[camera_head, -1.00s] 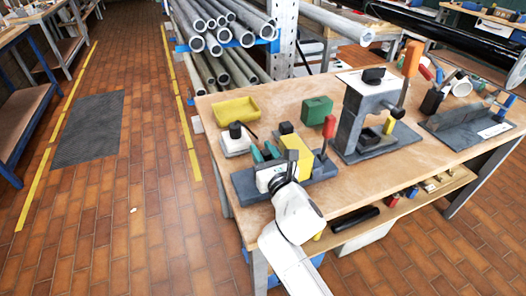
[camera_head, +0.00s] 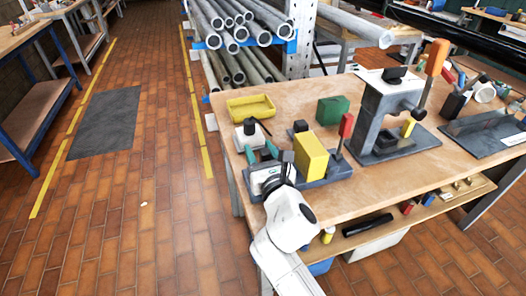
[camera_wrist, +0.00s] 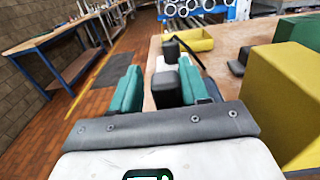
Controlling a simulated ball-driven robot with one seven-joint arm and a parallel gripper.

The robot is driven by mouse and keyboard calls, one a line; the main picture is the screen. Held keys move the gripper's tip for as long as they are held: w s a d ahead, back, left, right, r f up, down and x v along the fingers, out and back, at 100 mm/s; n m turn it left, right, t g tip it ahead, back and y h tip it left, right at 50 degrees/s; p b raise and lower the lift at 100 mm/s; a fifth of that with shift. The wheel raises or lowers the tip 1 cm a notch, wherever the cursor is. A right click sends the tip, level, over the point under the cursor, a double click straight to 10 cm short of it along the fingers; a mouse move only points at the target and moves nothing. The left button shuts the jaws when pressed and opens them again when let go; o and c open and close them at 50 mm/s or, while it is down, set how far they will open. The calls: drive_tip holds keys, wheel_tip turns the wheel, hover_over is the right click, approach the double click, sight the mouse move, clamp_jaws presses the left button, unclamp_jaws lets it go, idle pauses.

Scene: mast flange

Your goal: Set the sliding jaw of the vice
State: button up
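The vice has a dark grey base (camera_head: 333,172) at the bench's near left corner. A yellow block (camera_head: 311,156) stands on it, and a red-gripped lever (camera_head: 346,126) rises at its right end. Which part is the sliding jaw I cannot tell. My gripper (camera_head: 262,153) is over the left end of the base, left of the yellow block. In the wrist view its two teal fingers (camera_wrist: 157,88) stand apart. A dark block (camera_wrist: 166,91) shows between them, and I cannot tell whether it is touched. The yellow block (camera_wrist: 288,100) is to their right, clear of them.
A white box with a black knob (camera_head: 248,132) and a yellow tray (camera_head: 250,108) stand behind my gripper. A green block (camera_head: 332,110) is behind the vice. A grey press-like stand (camera_head: 372,115) is to its right. Open floor lies left of the bench (camera_head: 410,180).

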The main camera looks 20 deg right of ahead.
drive_tip(key=shift+o, duration=0.4)
drive_tip(key=shift+s, duration=0.1)
drive_tip(key=shift+s+d, duration=0.1)
drive_tip(key=shift+s, duration=0.15)
drive_tip(key=s+p, duration=0.2)
drive_tip(key=s, duration=0.8)
drive_tip(key=shift+s+f, duration=0.1)
drive_tip(key=shift+s, duration=0.05)
